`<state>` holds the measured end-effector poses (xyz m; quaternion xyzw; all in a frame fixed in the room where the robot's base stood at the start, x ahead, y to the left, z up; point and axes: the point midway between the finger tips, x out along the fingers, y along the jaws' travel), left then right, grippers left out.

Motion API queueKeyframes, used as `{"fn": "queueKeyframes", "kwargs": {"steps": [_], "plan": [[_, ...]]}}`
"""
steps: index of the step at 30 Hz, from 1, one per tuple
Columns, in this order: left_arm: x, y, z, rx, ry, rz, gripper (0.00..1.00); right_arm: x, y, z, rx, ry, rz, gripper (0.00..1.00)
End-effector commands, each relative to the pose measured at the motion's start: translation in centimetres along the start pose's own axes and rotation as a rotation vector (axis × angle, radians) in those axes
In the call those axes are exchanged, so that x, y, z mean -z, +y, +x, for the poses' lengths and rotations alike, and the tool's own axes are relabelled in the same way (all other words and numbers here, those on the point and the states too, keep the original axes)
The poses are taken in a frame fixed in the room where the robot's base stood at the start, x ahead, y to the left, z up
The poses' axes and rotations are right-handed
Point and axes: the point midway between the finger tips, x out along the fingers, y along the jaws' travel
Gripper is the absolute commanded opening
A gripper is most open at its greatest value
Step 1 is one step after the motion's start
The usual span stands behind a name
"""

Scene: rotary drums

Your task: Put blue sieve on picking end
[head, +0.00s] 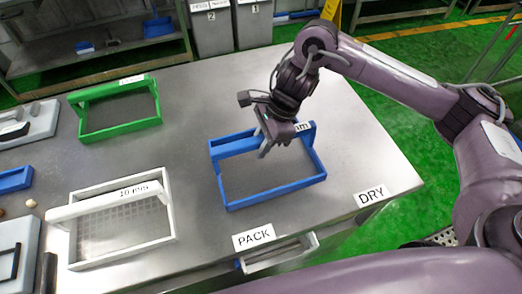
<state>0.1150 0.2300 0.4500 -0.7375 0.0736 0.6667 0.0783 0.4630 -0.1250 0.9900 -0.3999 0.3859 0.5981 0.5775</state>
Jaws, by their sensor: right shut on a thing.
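The blue sieve (276,189) is a rectangular blue frame with a grey mesh and a raised blue handle bar along its far side. It rests on, or very close above, the right part of the metal table (205,95). My right gripper (268,145) comes down over it from the upper right and is shut on its handle. The gripper hides part of the handle and of the label on it. "PACK" (254,237) and "DRY" (371,195) labels lie near the table's front and right edges. My left gripper is not in view.
A green sieve (118,133) stands at the back left and a white sieve (125,248) at the front left. Another blue piece (15,180) and grey trays are at the left edge. Bare table lies between the white and blue sieves. Grey bins (212,30) stand behind the table.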

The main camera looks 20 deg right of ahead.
Motion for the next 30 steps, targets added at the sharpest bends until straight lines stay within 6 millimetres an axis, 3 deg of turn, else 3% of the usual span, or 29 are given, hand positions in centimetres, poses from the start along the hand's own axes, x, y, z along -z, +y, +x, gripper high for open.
{"fn": "queueKeyframes", "kwargs": {"steps": [7, 15, 16, 21, 30], "plan": [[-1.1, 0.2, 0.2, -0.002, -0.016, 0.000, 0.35, 1.1, 0.0, 2.7, -0.001, -0.002, 0.003, 0.00], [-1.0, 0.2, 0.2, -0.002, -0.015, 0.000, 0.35, 1.2, 0.0, 3.0, 0.001, -0.001, 0.001, 0.00], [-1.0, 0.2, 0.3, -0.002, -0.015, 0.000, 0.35, 1.3, 0.0, 3.1, -0.001, 0.001, 0.002, 0.25], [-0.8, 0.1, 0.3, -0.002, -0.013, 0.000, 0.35, 1.3, 0.0, 3.1, -0.001, 0.001, 0.002, 0.45], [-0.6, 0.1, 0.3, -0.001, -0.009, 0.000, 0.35, 1.3, 0.0, 3.0, 0.000, 0.001, 0.001, 0.45]]}}
